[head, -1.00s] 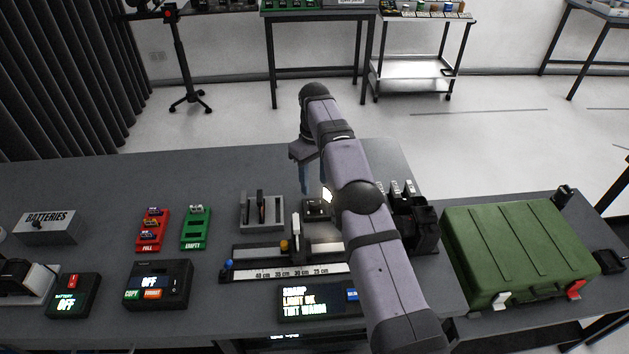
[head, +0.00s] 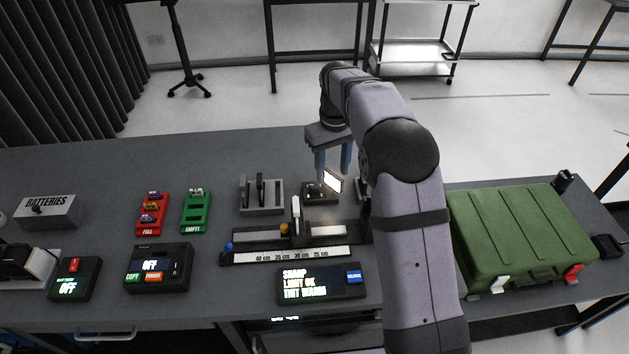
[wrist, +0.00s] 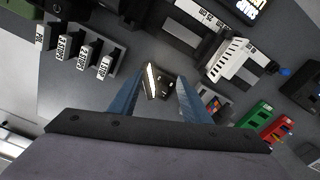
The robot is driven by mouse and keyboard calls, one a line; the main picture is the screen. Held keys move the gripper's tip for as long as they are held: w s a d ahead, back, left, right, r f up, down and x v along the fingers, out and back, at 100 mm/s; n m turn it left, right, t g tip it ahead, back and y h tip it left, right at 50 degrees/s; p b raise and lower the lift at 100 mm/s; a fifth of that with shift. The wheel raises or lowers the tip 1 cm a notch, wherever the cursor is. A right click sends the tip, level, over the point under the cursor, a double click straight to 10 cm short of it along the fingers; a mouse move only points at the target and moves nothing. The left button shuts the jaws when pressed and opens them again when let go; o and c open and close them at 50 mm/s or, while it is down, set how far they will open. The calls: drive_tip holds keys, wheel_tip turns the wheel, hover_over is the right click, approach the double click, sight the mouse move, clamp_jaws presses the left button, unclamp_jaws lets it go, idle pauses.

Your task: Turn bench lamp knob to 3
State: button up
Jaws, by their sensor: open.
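The bench lamp (head: 319,194) is a small dark box with a lit white panel (head: 333,181), at the back of the bench behind the ruled rail. In the wrist view the lamp (wrist: 164,90) shows between the finger ends, with the lit panel (wrist: 152,80) as a bright strip. The knob and its number marks are too small to make out. My gripper (head: 333,170) is open and points down above the lamp, its two blue fingers apart and empty. I cannot tell how far the fingertips are above the lamp.
A ruled rail (head: 290,256) with a white upright slide and a display box (head: 322,284) stand in front of the lamp. A grey slotted holder (head: 262,208) is left of it. In the wrist view, several labelled blocks (wrist: 85,54) stand nearby. A green case (head: 515,235) is at right.

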drive_tip(key=s+d+f+m, duration=0.2)
drive_tip(key=s, duration=1.3)
drive_tip(key=s+d+f+m, duration=0.2)
drive_tip(key=s, duration=1.3)
drive_tip(key=w+a+r+n, duration=0.2)
drive_tip(key=w+n, duration=0.1)
drive_tip(key=w, duration=0.7)
drive_tip(key=w+a+r+n, duration=0.1)
drive_tip(key=w+r+n, duration=0.15)
drive_tip(key=w, duration=0.65)
drive_tip(key=n+p, duration=0.1)
drive_tip(key=n, duration=1.1)
hover_over(314, 185)
drive_tip(key=shift+s+f, duration=0.1)
drive_tip(key=shift+f, duration=2.25)
drive_tip(key=shift+f+p, duration=1.55)
drive_tip(key=shift+f, duration=2.1)
